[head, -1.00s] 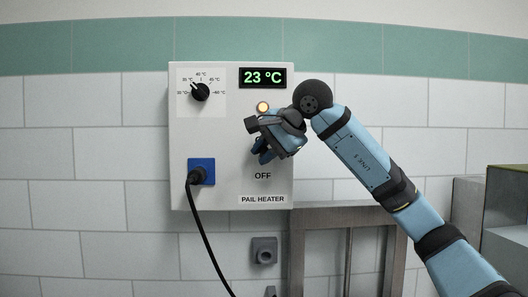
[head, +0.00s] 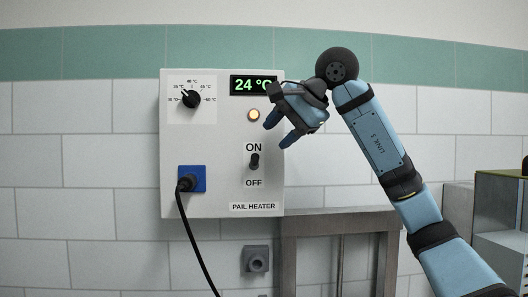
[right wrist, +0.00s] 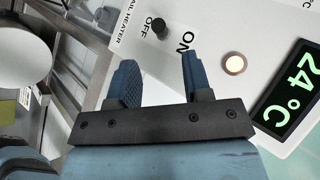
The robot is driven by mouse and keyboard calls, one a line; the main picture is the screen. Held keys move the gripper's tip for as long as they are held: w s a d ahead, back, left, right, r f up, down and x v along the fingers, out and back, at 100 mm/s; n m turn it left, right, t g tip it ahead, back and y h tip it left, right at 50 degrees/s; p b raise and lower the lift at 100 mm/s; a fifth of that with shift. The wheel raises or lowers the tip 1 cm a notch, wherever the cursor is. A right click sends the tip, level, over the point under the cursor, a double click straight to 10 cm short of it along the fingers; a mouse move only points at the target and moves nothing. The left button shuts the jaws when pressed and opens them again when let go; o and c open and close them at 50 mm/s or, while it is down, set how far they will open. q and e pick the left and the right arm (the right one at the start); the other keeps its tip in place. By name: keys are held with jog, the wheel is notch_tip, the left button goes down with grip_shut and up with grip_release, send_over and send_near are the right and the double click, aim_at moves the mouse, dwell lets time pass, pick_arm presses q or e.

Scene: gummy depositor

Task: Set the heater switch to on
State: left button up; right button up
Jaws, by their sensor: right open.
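The heater switch (head: 254,160) is a small black toggle between the ON and OFF labels on the white pail heater box (head: 222,200). In the head view its lever appears tilted up toward ON. It also shows in the right wrist view (right wrist: 160,27), beyond the fingers. The round lamp (head: 253,115) glows amber and the display (head: 252,84) reads 24 °C, its right end partly covered. My right gripper (head: 281,130) is open and empty, above and right of the switch, clear of it. My left gripper is out of view.
A black dial (head: 190,99) is at the box's upper left. A black cable runs down from a blue socket (head: 192,178). A metal frame (head: 335,222) stands below right, and a grey box (head: 497,215) is at the far right.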

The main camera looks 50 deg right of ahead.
jog(key=shift+v, duration=2.35)
jog(key=shift+f, duration=0.1)
